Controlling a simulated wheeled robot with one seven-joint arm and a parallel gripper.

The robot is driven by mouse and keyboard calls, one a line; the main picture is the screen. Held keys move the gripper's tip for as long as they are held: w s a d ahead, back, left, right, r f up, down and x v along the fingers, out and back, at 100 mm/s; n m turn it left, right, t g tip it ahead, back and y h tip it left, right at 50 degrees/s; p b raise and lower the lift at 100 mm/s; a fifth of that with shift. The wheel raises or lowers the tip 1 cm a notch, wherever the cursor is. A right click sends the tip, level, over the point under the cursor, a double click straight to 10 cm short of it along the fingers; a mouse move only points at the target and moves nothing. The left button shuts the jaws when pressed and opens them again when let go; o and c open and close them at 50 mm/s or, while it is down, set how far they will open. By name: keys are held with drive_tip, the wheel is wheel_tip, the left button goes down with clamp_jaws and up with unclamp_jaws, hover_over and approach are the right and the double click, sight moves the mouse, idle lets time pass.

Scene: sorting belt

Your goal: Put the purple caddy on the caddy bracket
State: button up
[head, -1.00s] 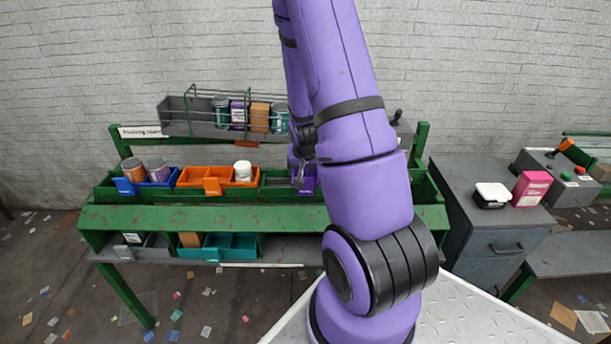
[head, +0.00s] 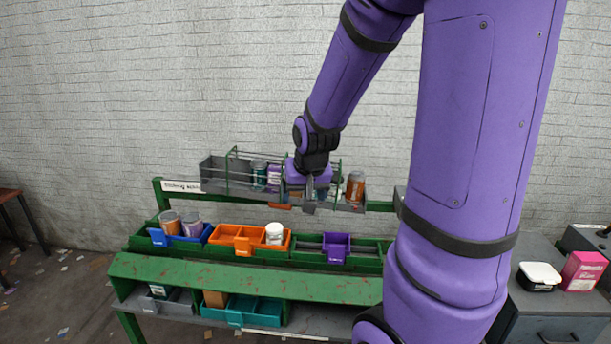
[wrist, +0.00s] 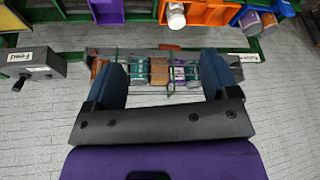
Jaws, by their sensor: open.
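The purple caddy (head: 336,248) sits in the green trough of the bench, right of the orange bin. It also shows at the top of the wrist view (wrist: 107,12). My gripper (head: 310,201) is in front of the upper grey rack, above and left of the caddy and apart from it. In the wrist view my gripper (wrist: 162,85) has its two blue-grey fingers wide apart, with nothing held. I cannot tell for sure which part is the caddy bracket. A small orange piece (head: 280,206) shows at the upper rack's front edge, partly beside my gripper.
The upper grey rack (head: 213,180) with green wire holds cans and boxes. The orange bin (head: 222,236) and the blue bin (head: 158,238) stand left of the caddy. A teal bin (head: 262,312) is on the lower shelf. A pink box (head: 583,272) stands at the right.

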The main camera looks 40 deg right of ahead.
drive_tip(key=s+a+r+n+t+y, duration=0.1)
drive_tip(key=s+a+r+n, duration=0.5)
drive_tip(key=s+a+r, duration=0.8)
drive_tip(key=shift+s+a+r+y, duration=0.35)
drive_tip(key=shift+s+y, duration=0.05)
drive_tip(key=shift+s, duration=0.75)
